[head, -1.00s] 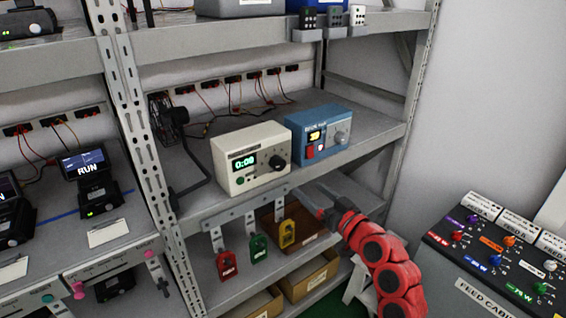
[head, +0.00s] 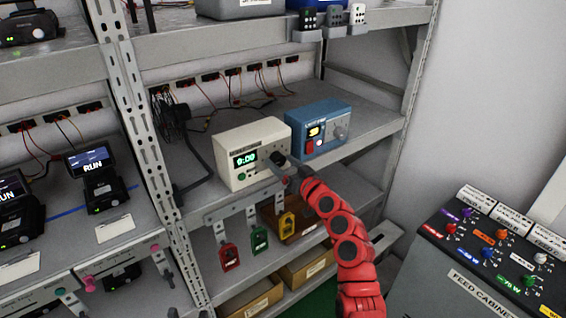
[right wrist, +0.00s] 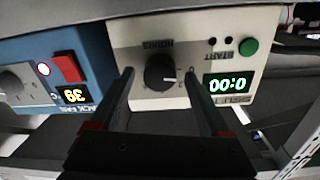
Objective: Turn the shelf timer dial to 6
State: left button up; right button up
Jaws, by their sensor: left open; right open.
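The shelf timer is a cream box (head: 236,175) on the middle shelf, with a green display (head: 245,159) reading 0:00. In the right wrist view the timer (right wrist: 207,50) appears upside down, with its black dial (right wrist: 161,72) marked HOURS and a green button (right wrist: 249,47). My right gripper (head: 287,170) is in front of the timer's face at the dial. In the right wrist view the open right gripper (right wrist: 158,82) has one finger on each side of the dial; I cannot tell whether they touch it. The dial's exact setting is too small to read. My left gripper is not in view.
A blue box (head: 318,130) with a red switch and grey knob stands close beside the timer. Below hang red, green and yellow tags (head: 287,226) on a rail. A feed cabinet (head: 480,285) with coloured knobs stands at right. A black fan (head: 170,115) is behind left.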

grip_shut()
dwell(0.3)
